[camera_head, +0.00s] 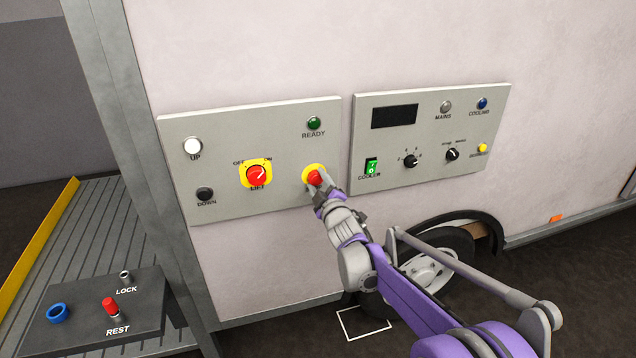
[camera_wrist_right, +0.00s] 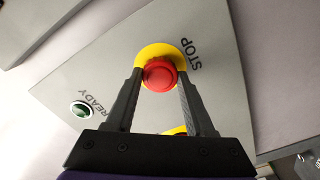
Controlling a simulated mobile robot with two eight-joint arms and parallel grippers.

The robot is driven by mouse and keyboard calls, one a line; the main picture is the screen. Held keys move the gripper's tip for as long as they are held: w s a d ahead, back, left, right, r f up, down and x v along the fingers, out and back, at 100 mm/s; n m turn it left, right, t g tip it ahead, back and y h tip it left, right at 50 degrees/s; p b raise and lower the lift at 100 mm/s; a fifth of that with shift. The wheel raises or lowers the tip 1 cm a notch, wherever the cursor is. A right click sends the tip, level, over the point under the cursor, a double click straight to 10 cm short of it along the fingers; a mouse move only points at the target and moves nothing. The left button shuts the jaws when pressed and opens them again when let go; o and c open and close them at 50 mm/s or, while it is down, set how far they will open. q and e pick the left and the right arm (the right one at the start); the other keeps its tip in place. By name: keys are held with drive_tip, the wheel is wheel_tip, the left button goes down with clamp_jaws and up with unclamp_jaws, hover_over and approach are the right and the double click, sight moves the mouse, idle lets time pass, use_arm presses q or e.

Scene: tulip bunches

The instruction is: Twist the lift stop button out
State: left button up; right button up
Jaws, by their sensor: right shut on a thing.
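The red lift stop button (camera_head: 314,177) sits on a yellow disc on the left grey panel (camera_head: 232,215), below the green READY lamp. It also shows in the right wrist view (camera_wrist_right: 159,74), with the word STOP beside its yellow disc. My right gripper (camera_head: 321,183) is at the button, shut on it, with one finger on each side in the right wrist view (camera_wrist_right: 158,85). The head view shows the button partly hidden by the gripper. Whether the button is pressed in or out cannot be told. My left gripper is not in view.
The left panel also has a red LIFT switch (camera_head: 258,175), a white UP button (camera_head: 193,147) and a black DOWN button (camera_head: 205,194). The cooler panel (camera_head: 430,138) is on the right. A dark box (camera_head: 95,312) with a red REST peg stands at lower left.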

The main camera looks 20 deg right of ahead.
clamp_jaws()
